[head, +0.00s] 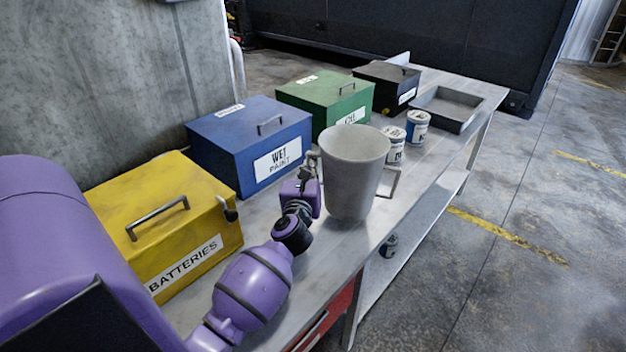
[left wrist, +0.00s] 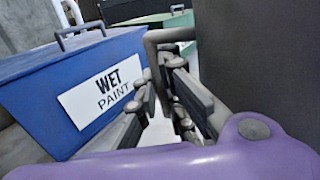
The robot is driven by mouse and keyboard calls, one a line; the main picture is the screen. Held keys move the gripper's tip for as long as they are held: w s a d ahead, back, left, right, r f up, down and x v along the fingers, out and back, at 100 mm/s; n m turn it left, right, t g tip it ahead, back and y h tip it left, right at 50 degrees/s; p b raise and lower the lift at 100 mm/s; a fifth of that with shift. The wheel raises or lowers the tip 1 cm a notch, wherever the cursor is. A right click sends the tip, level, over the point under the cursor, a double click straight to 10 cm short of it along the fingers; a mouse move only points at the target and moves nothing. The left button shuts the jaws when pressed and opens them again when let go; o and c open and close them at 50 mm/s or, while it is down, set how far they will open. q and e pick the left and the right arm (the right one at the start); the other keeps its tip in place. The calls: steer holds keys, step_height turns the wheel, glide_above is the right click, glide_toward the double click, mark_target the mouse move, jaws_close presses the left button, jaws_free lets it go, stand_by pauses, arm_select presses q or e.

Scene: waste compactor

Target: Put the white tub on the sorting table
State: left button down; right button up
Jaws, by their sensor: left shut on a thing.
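The white tub (head: 352,178) is a tall, pale grey-white, open-topped bucket with a handle on each side. It is upright over the near part of the sorting table (head: 325,262); I cannot tell whether its base touches the top. My left gripper (head: 312,172) is at the tub's left side, shut on that handle. In the left wrist view the fingers (left wrist: 172,78) close around the grey handle (left wrist: 166,37), and the tub's wall (left wrist: 257,60) fills the right side in shadow. My right gripper is not in view.
Along the table's back stand a yellow batteries box (head: 160,222), a blue wet paint box (head: 235,140), a green box (head: 322,98) and a black box (head: 385,82). Two paint cans (head: 417,127) and a grey tray (head: 450,108) sit beyond the tub. The floor at right is clear.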

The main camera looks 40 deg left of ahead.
arm_select(q)
steer(key=shift+w+a+f, duration=0.15)
steer(key=shift+f, duration=0.05)
steer(key=f, duration=0.1)
steer(key=f+b, duration=0.1)
steer(key=f, duration=0.1)
steer(key=shift+w+a+f, duration=0.1)
steer(key=shift+w+f, duration=0.2)
steer(key=shift+w, duration=0.05)
steer(key=shift+f, duration=0.1)
steer(key=c, duration=2.3)
jaws_free()
steer(key=shift+f+b, duration=0.15)
steer(key=shift+b, duration=0.15)
steer(key=o, duration=0.4)
steer(key=shift+o, duration=0.2)
